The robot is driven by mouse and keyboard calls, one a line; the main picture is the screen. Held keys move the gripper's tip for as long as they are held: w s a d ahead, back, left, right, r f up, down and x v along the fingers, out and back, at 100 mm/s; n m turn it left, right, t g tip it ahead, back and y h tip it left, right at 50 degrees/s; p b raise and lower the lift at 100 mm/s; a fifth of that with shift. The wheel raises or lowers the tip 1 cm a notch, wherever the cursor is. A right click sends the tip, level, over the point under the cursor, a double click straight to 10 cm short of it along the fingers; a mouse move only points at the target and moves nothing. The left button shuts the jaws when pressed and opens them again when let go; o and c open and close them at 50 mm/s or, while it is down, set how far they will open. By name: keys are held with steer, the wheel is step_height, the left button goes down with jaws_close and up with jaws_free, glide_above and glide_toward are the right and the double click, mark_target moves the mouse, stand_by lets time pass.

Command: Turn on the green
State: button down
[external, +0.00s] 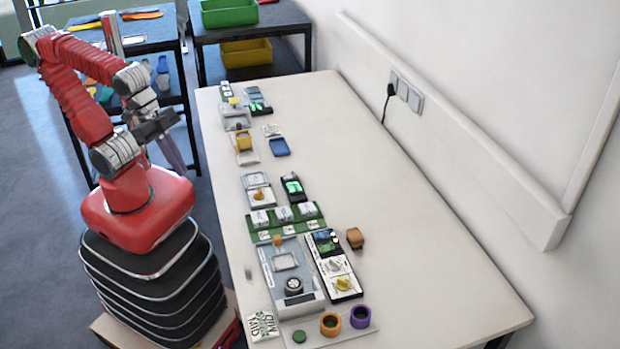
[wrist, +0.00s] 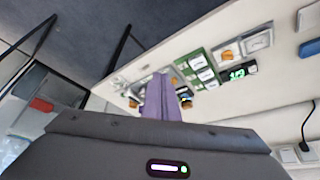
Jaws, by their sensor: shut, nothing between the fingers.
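Several green items lie on the long white table. A small black device with a green display (external: 293,187) lies near the middle, and it also shows in the wrist view (wrist: 238,72). A green board with white switch-like blocks (external: 287,222) is in front of it, and appears in the wrist view too (wrist: 199,68). A larger panel with a green screen (external: 325,241) and a round green piece (external: 299,337) are toward the near end. My gripper (external: 177,157) is shut and empty, left of the table and apart from all of these. Its purple-grey fingers (wrist: 160,97) point toward the table.
A blue tray (external: 280,147) is farther back. The table's right side is clear up to the wall. Dark shelving (external: 190,60) stands behind.

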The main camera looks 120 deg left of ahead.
steer(key=f, duration=0.2)
steer(key=m+g+y, duration=0.1)
steer(key=m+g, duration=0.3)
steer(key=m, duration=0.4)
glide_above(332, 244)
steer(key=s+d, duration=0.2)
step_height(332, 244, down, 4)
steer(key=shift+s+f+m, duration=0.15)
steer(key=shift+f+m, duration=0.05)
steer(key=shift+m, duration=0.3)
steer(key=f, duration=0.4)
steer(key=w+a+f, duration=0.1)
steer(key=f, duration=0.8)
steer(key=shift+w+a+f, duration=0.35)
steer(key=shift+f, duration=0.05)
